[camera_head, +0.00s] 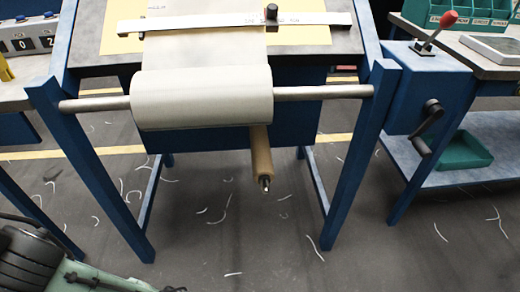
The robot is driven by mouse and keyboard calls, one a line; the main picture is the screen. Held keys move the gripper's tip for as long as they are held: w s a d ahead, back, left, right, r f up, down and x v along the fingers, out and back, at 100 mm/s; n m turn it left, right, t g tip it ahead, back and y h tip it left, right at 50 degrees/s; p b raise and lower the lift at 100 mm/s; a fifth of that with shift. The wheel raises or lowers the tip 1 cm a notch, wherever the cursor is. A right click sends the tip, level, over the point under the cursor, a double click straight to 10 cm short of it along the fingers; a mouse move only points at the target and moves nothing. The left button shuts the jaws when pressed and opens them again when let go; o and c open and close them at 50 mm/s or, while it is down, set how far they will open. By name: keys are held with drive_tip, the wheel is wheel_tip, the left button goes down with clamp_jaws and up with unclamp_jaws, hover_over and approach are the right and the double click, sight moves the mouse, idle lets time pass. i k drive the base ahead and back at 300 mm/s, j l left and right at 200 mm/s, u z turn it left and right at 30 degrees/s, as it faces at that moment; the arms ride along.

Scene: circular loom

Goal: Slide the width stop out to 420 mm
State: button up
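The print on the bar is too small to read surely, so I cannot tell the setting. A pale fabric web passes under the bar to a thick cloth roll (205,97) on a metal shaft (320,92). I cannot make out my gripper in this view.
Blue frame legs (380,115) flank the roll. A crank box (428,85) with a red-knobbed lever (449,19) stands at right. A brown tube (262,160) juts out below the roll. Pale scraps litter the open floor.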

sight(271, 12)
drive_tip(key=i+l+z, duration=0.15)
drive_tip(key=l, duration=0.45)
drive_tip(key=i+l+z, duration=0.2)
drive_tip(key=l, duration=0.4)
drive_tip(key=i+l+z, duration=0.15)
drive_tip(key=l, duration=0.4)
drive_tip(key=i+l+z, duration=0.15)
drive_tip(key=i+l, duration=0.2)
drive_tip(key=l, duration=0.15)
drive_tip(key=i+l+z, duration=0.2)
drive_tip(key=l, duration=0.3)
drive_tip(key=i+l+z, duration=0.15)
drive_tip(key=i+l, duration=0.2)
drive_tip(key=l, duration=0.1)
